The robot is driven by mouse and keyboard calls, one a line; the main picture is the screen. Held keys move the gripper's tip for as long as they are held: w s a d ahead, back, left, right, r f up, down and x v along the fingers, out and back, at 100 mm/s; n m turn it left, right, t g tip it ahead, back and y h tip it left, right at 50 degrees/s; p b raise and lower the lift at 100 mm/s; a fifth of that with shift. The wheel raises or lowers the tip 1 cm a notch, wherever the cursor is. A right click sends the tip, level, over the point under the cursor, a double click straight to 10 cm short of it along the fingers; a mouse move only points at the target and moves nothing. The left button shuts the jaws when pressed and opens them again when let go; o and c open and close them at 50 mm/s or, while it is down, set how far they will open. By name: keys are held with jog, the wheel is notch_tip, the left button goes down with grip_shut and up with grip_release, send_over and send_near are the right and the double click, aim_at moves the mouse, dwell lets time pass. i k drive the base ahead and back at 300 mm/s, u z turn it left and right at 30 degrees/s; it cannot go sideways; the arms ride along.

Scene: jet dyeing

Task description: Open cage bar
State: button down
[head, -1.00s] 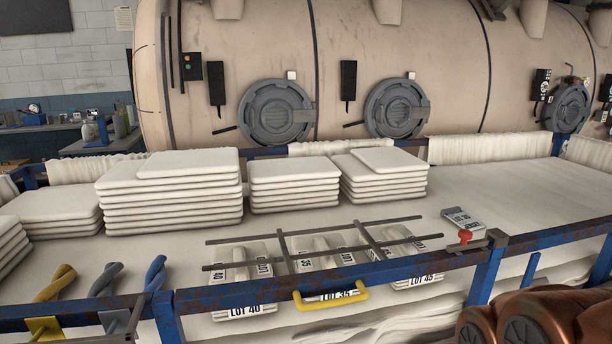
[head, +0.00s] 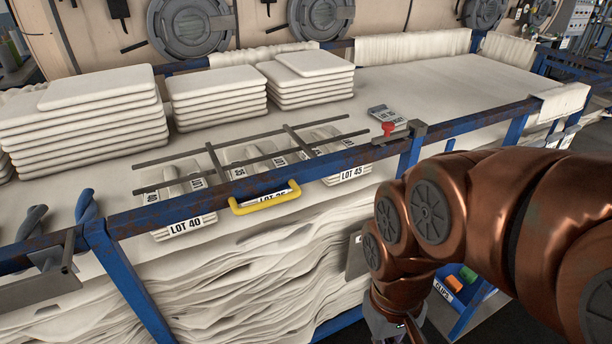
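The cage bar (head: 214,162) is a dark metal grid lying over the labelled lot bundles, with a yellow handle (head: 266,198) at its front. A red knob (head: 388,129) sits by a dark bracket (head: 417,130) on the blue rail, right of the grid. Lot 40 (head: 185,226) and Lot 45 (head: 354,174) show beneath the bars; the Lot 35 label is partly hidden by the handle. My gripper (head: 398,330) is low at the bottom edge, mostly cut off, apart from the bar and handle; its fingers cannot be made out.
The rusty blue rail (head: 470,121) runs along the front of the cloth-covered bed. Folded white stacks (head: 217,97) stand behind the grid. Loose cloth (head: 235,280) hangs below the rail. A blue unit with a clips label (head: 443,291) stands low beside my arm.

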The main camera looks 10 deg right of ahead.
aim_at(128, 224)
jog(key=z, duration=0.95)
jog(key=k, duration=0.95)
jog(key=u, duration=1.5)
jog(key=i, duration=0.5)
jog(key=u, duration=0.05)
